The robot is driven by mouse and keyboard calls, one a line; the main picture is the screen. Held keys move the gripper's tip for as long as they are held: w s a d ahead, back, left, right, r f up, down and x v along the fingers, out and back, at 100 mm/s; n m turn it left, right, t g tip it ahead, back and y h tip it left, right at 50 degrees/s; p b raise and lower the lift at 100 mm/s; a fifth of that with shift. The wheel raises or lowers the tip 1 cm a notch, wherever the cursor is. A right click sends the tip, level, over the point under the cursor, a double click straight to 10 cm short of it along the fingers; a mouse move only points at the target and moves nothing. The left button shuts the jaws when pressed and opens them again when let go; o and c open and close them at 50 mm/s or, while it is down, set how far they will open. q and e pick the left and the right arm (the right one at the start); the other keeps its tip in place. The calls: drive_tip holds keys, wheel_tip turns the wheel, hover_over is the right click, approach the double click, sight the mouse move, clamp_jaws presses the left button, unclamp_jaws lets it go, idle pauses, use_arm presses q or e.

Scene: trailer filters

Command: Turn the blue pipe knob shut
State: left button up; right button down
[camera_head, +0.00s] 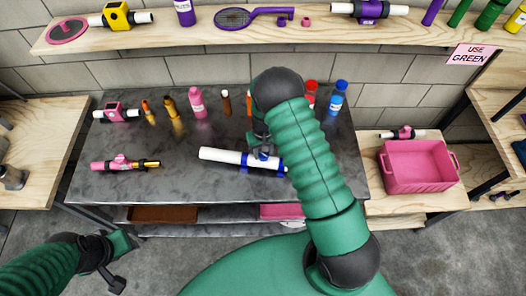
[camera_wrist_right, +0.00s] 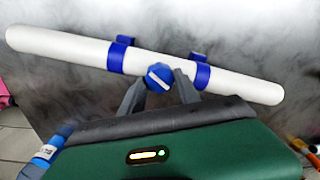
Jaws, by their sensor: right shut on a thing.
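The white pipe with blue clamps (camera_head: 225,156) lies on the dark table, and it also spans the right wrist view (camera_wrist_right: 70,44). Its blue knob (camera_wrist_right: 158,77) has a white bar across its face. My right gripper (camera_wrist_right: 159,84) has a finger on each side of the knob and is shut on it. In the head view the right gripper (camera_head: 262,147) comes down over the pipe, and my forearm hides the pipe's right end. My left gripper (camera_head: 118,262) is at the lower left, away from the table; its jaw opening is unclear.
Pink valve pieces (camera_head: 122,163) lie at the table's left. Several bottles stand along the back, including a blue one (camera_head: 337,98). A pink crate (camera_head: 418,167) sits on the right bench. A wooden shelf (camera_head: 215,36) runs above. The table's front middle is clear.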

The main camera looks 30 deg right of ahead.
drive_tip(key=c, duration=0.9)
unclamp_jaws()
drive_tip(key=shift+o, duration=0.2)
drive_tip(key=shift+r, duration=0.15)
drive_tip(key=shift+w+r, duration=0.1)
drive_tip(key=shift+r, duration=0.25)
wheel_tip(320, 180, up, 16)
drive_tip(key=b, duration=0.3)
drive_tip(key=shift+f, duration=0.1)
